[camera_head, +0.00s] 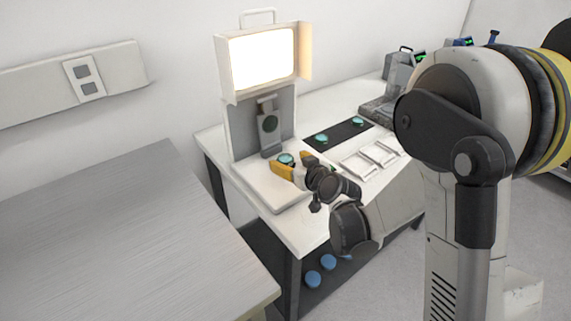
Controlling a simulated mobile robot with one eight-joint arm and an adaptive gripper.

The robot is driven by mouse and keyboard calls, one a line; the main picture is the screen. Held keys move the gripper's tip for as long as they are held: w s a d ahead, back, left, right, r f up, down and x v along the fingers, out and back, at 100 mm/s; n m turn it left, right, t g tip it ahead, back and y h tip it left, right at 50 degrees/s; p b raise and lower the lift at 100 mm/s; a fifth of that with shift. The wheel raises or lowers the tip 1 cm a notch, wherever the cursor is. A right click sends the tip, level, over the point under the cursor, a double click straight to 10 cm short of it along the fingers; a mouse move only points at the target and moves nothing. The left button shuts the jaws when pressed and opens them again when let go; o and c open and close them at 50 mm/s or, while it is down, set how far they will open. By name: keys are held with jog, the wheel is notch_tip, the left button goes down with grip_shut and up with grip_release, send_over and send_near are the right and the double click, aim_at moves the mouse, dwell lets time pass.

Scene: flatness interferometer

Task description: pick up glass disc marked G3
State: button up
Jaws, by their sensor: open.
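Three teal glass discs show, and no mark on them is legible, so I cannot tell which is G3. One disc (285,159) is on the white base of the lamp stand, right by my gripper (284,163). Two others, a middle disc (321,138) and a far disc (358,121), lie on a dark mat (340,131). My gripper has yellow fingers and is open at the near disc. My wrist and fingers hide part of that area, and I cannot tell whether they touch the disc.
A lit lamp box (263,58) on a grey upright (245,130) stands behind my gripper. White trays (359,166) lie to the right on the white table (213,140). A grey instrument (399,75) stands at the back. A bare grey table (110,225) is at left.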

aim_at(285, 157)
jog(key=b+x, duration=0.1)
jog(key=x, duration=0.2)
jog(key=shift+d+f, duration=0.15)
jog(key=shift+w, duration=0.2)
jog(key=c, duration=1.3)
